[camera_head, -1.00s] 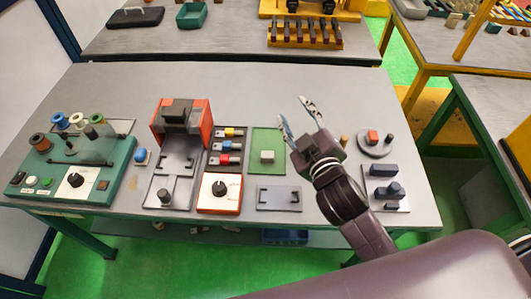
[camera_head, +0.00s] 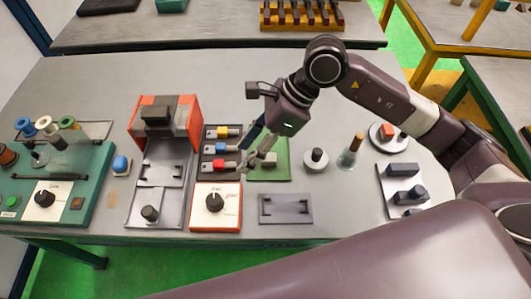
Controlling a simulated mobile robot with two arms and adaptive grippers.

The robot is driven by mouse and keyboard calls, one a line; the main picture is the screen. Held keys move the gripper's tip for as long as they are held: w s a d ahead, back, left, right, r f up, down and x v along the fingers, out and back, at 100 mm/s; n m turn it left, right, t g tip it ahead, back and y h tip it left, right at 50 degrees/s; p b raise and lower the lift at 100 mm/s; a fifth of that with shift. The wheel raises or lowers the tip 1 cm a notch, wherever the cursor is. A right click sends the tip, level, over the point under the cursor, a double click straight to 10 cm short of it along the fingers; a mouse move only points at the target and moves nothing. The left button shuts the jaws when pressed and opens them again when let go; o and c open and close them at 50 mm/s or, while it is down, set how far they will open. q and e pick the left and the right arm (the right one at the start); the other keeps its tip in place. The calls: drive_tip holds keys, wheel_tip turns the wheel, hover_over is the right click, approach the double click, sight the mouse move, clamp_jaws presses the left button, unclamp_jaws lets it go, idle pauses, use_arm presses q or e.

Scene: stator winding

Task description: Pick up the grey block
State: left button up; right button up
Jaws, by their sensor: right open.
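The small light grey block (camera_head: 269,160) lies on the green mat (camera_head: 280,174) in the middle of the table, partly covered by my gripper in this view. My right gripper (camera_head: 246,154) points down and to the left over the mat's left side. Its two fingers are apart with nothing between them. The fingers appear just to the left of the block; I cannot tell how high above the mat they are. My left gripper is not in view.
Left of the mat stand a tray of coloured parts (camera_head: 207,151), a white dial box (camera_head: 216,222) and an orange press (camera_head: 187,119). A grey plate (camera_head: 286,209) lies in front.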

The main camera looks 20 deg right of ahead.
sight(269, 157)
drive_tip(key=w+d+f+h, duration=0.2)
drive_tip(key=w+d+h, duration=0.15)
drive_tip(key=d, duration=0.45)
drive_tip(key=shift+t, duration=0.3)
drive_tip(key=p+x, duration=0.1)
drive_tip(key=x, duration=0.3)
drive_tip(key=p+x, duration=0.1)
drive_tip(key=x, duration=0.1)
drive_tip(key=shift+s+f+p, duration=0.3)
drive_tip(key=shift+f+p, duration=0.05)
drive_tip(key=shift+f, duration=0.45)
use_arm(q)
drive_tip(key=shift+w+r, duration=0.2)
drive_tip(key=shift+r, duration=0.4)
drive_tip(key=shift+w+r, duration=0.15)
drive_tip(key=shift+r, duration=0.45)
use_arm(e)
drive_tip(key=shift+c, duration=0.4)
drive_tip(key=shift+w, duration=0.1)
clamp_jaws()
